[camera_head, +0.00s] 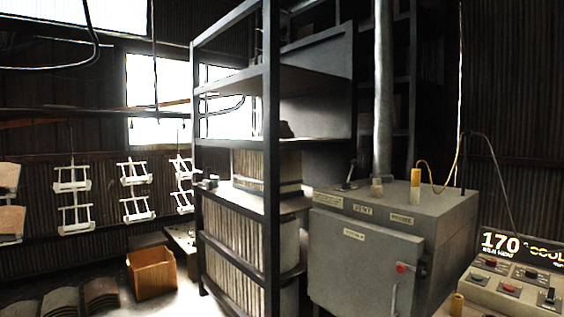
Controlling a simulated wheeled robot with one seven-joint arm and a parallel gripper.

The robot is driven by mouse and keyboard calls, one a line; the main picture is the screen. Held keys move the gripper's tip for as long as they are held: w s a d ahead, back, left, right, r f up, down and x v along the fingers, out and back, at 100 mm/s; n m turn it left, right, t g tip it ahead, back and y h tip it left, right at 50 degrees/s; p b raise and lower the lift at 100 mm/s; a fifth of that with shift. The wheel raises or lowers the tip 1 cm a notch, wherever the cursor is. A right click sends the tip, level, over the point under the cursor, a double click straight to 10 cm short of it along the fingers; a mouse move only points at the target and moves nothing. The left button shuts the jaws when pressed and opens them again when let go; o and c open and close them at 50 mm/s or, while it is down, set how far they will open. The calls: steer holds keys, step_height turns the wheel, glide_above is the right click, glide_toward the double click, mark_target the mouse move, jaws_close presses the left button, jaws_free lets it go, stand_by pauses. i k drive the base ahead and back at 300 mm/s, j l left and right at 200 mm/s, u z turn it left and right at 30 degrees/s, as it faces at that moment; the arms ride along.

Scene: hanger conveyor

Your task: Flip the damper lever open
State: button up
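A grey metal cabinet (365,262) stands right of centre in the head view, with a label reading VENT (362,209) on its upper front edge. A thin upright lever (350,175) with a dark tip rises from the cabinet's top at the back left, beside the vertical vent pipe (382,100). It looks like the damper lever and leans slightly right; I cannot tell which setting it is in. My gripper does not show in this view.
A tan fitting (376,188) and a yellow cylinder (415,179) with a cable stand on the cabinet. A red knob (401,267) is on its door. A control panel (515,285) showing 170 is at right.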

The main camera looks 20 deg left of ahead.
mark_target(351, 172)
steer(key=u, duration=0.4)
steer(key=i+j, duration=0.25)
steer(key=i, duration=0.35)
steer(key=i+j, duration=0.25)
steer(key=i, duration=0.35)
steer(key=i+j+u, duration=0.1)
steer(key=i+j, duration=0.15)
steer(key=i, duration=0.3)
steer(key=i+j, duration=0.2)
steer(key=i, duration=0.4)
steer(key=i+j+u, duration=0.1)
steer(key=i, duration=0.5)
steer(key=j, duration=0.1)
